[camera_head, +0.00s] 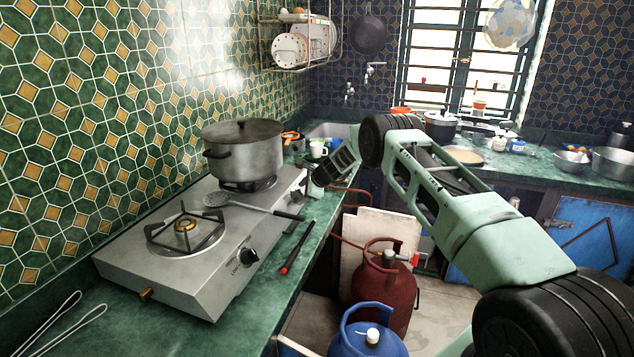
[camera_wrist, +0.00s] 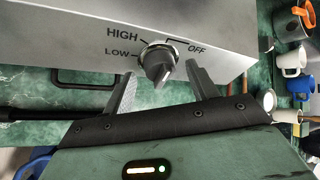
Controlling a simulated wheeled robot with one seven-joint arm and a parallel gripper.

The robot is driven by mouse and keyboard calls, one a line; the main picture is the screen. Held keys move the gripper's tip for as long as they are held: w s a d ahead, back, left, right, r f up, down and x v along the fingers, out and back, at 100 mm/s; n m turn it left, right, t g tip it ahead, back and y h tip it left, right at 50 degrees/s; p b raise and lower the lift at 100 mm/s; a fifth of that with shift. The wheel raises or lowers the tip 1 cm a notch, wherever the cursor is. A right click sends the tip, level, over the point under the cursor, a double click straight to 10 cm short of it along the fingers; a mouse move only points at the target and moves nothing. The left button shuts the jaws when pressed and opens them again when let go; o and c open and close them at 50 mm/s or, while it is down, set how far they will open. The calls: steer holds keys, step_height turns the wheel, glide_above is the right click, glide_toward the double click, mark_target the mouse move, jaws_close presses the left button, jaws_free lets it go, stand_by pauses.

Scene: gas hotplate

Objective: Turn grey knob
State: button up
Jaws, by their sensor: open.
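The grey knob (camera_wrist: 158,62) is on the front face of the steel gas hotplate (camera_wrist: 60,25), beside printed HIGH, LOW and OFF marks. In the wrist view my gripper (camera_wrist: 161,70) is open, with one finger on each side of the knob. The fingers look apart from it, and its pointer part faces the space between them. In the head view my gripper (camera_head: 312,182) is at the far right end of the hotplate (camera_head: 205,275). The near knob (camera_head: 249,256), black, is in plain view.
A lidded pot (camera_head: 243,155) stands on the far burner. A skimmer (camera_head: 255,205) lies across the hotplate, its dark handle past the front edge. A black and red stick (camera_head: 297,248) lies on the green counter. Cups (camera_wrist: 292,60) stand to the right in the wrist view.

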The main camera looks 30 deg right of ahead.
steer(key=b+v, duration=0.4)
steer(key=v, duration=1.2)
steer(key=shift+s+r, duration=0.25)
steer(key=s+a+r+n+g+y, duration=0.15)
steer(key=s+a+n, duration=0.4)
steer(key=a, duration=0.55)
steer(key=s+a+r+n+g, duration=0.2)
steer(key=s+a+n, duration=0.3)
steer(key=a, duration=0.6)
steer(key=s+a+r+n+g+y, duration=0.15)
steer(key=s+a+n, duration=0.35)
steer(key=a, duration=0.6)
steer(key=s+a+n+g+h, duration=0.15)
steer(key=s+a+n, duration=0.25)
steer(key=s, duration=0.5)
steer(key=s+a+n+g, duration=0.2)
steer(key=s+a+n, duration=0.15)
steer(key=s, duration=0.55)
steer(key=s+d+f+n+h, duration=0.1)
steer(key=s+d+n+h, duration=0.1)
steer(key=s+n, duration=0.6)
steer(key=s+h, duration=0.1)
steer(key=s, duration=0.6)
steer(key=shift+s+d, duration=0.15)
steer(key=shift+s, duration=0.2)
